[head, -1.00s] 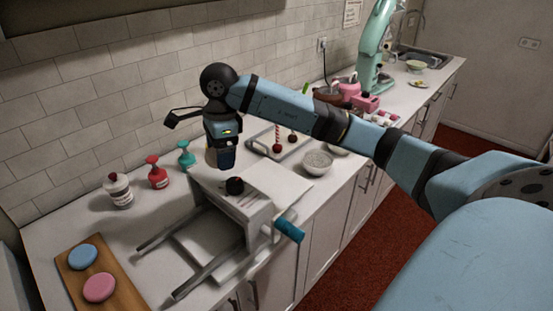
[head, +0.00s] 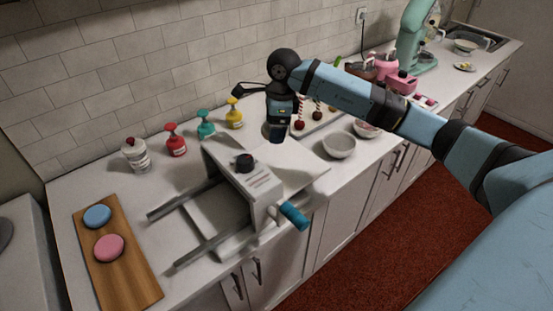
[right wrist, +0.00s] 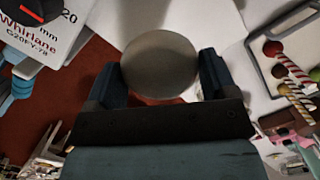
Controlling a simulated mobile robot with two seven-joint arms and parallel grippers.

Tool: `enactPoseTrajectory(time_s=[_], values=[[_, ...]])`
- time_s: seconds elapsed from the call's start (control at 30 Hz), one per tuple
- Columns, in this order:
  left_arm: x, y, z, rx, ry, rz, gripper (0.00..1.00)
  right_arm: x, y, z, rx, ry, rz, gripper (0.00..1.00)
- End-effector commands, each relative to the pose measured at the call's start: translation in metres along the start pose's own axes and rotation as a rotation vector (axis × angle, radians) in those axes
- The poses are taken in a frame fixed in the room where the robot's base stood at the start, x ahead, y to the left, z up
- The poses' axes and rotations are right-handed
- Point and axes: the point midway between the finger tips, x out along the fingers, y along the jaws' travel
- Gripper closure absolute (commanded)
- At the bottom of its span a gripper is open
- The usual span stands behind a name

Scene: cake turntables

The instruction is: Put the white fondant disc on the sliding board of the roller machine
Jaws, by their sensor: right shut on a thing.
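The white fondant disc (right wrist: 160,65) looks pale grey in the right wrist view. My right gripper (right wrist: 162,80) is shut on it, one finger on each side. In the head view my right gripper (head: 277,133) points down over the right rear part of the roller machine (head: 268,187); the disc is hard to make out there. The machine has a black knob on top and a blue handle at its right front. Its sliding board (head: 208,212) lies flat between two grey rails at the left and looks empty. My left gripper is not in view.
A wooden board (head: 130,275) with a blue disc (head: 97,216) and a pink disc (head: 109,248) lies at the left. Several bottles stand along the wall, including a red one (head: 175,140). A bowl (head: 339,146) and a tray of cake pops (head: 318,112) are at the right.

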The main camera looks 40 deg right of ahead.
Motion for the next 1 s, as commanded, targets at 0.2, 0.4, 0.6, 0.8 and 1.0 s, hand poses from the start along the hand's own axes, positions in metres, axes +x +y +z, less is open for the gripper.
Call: enactPoseTrajectory(time_s=[0.2, 0.4, 0.6, 0.8, 1.0], values=[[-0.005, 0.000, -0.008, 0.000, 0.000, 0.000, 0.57, 0.054, 0.001, -0.006, 0.000, 0.001, 0.003, 0.49], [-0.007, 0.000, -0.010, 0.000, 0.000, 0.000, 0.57, 0.078, 0.000, -0.009, 0.000, -0.001, 0.000, 0.49], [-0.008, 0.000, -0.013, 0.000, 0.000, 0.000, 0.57, 0.096, 0.001, -0.011, -0.001, 0.000, 0.001, 0.49], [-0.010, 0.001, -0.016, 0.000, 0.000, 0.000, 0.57, 0.122, 0.000, -0.015, -0.001, 0.000, 0.000, 0.49], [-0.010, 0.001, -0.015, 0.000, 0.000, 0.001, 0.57, 0.122, 0.000, -0.015, -0.001, 0.000, -0.001, 0.49]])
